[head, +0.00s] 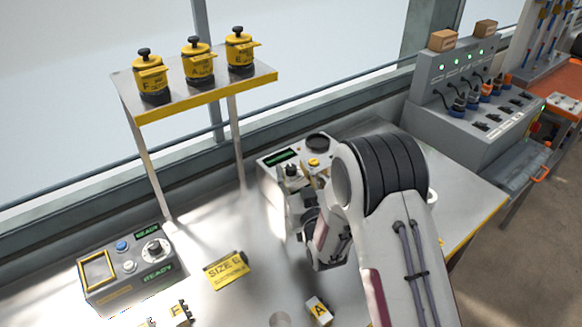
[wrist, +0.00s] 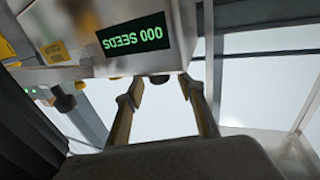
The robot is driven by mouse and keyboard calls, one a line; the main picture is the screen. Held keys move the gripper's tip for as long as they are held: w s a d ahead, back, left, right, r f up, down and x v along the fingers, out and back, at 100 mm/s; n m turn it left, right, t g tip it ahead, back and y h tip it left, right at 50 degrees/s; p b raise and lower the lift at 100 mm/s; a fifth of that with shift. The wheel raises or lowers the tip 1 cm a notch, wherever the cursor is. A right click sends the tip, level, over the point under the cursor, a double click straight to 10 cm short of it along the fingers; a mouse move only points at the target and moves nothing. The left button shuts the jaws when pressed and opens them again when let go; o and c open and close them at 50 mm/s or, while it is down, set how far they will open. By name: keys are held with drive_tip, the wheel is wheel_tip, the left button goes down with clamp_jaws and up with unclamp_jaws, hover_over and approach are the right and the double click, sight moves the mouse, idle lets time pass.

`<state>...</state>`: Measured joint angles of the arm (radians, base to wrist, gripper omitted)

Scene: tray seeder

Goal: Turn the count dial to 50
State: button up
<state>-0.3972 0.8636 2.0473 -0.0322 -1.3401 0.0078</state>
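The counting machine (head: 270,180) stands on the bench in the middle of the head view, partly hidden behind my arm. Its green display shows small in the head view (head: 282,158). In the wrist view the display (wrist: 135,38) appears upside down and reads 000 SEEDS. My gripper (wrist: 162,82) has its two fingers apart, with their tips at the edge of the machine's body. I cannot tell whether they touch it. I cannot make out the count dial clearly; it may be hidden by the machine's edge or my gripper.
A control box (head: 130,275) reading READY, with a white knob (head: 153,250), stands at left. A shelf (head: 205,97) holds three yellow canisters. A grey cabled station (head: 465,100) stands at right.

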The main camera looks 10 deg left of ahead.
drive_tip(key=shift+x, duration=1)
clamp_jaws()
